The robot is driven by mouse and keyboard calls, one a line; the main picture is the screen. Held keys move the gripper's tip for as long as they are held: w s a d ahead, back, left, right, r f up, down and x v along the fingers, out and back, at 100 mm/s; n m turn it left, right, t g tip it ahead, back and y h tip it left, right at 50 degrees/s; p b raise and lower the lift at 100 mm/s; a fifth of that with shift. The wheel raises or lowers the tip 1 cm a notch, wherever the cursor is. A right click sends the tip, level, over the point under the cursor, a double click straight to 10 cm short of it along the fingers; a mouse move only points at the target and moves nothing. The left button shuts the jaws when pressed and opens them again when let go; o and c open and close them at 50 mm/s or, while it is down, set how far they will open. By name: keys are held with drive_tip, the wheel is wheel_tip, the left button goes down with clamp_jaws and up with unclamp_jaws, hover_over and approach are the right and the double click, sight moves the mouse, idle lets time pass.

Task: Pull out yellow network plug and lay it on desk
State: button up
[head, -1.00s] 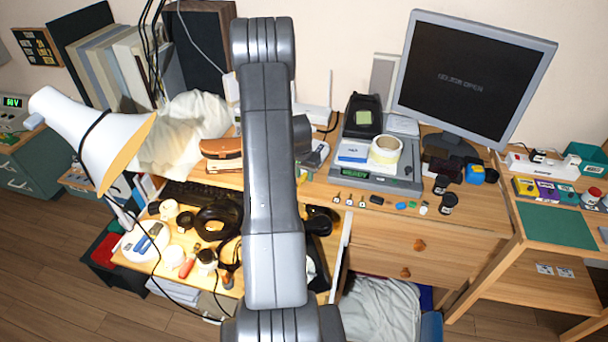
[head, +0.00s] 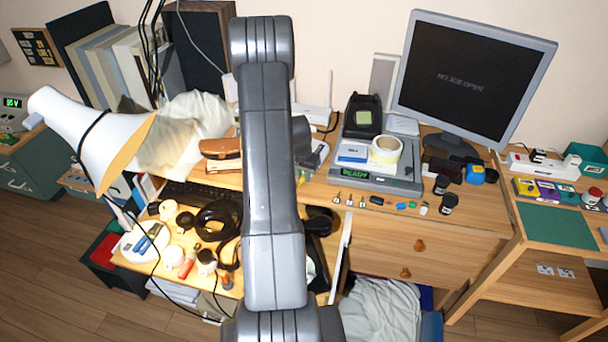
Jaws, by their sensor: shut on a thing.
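I cannot make out the yellow network plug in the head view. My grey arm rises through the middle of the picture and covers part of the desk (head: 460,222). My gripper is hidden behind the arm, so its jaws and anything in them do not show. A white box with upright antennas, looking like a router (head: 314,116), stands at the back of the desk just right of my arm, partly covered by it.
A grey device with a READY display (head: 378,180) and a tape roll (head: 386,149) stands right of my arm. A monitor (head: 468,75) stands behind. Small parts and jars line the front edge. A white lamp (head: 85,120) and cluttered open drawer lie left.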

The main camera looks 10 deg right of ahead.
drive_tip(key=shift+s+a+b, duration=0.5)
drive_tip(key=shift+s+a, duration=0.1)
drive_tip(key=shift+s, duration=0.2)
drive_tip(key=shift+r, duration=0.1)
drive_tip(key=shift+r+p, duration=0.8)
drive_tip(key=shift+r, duration=1.15)
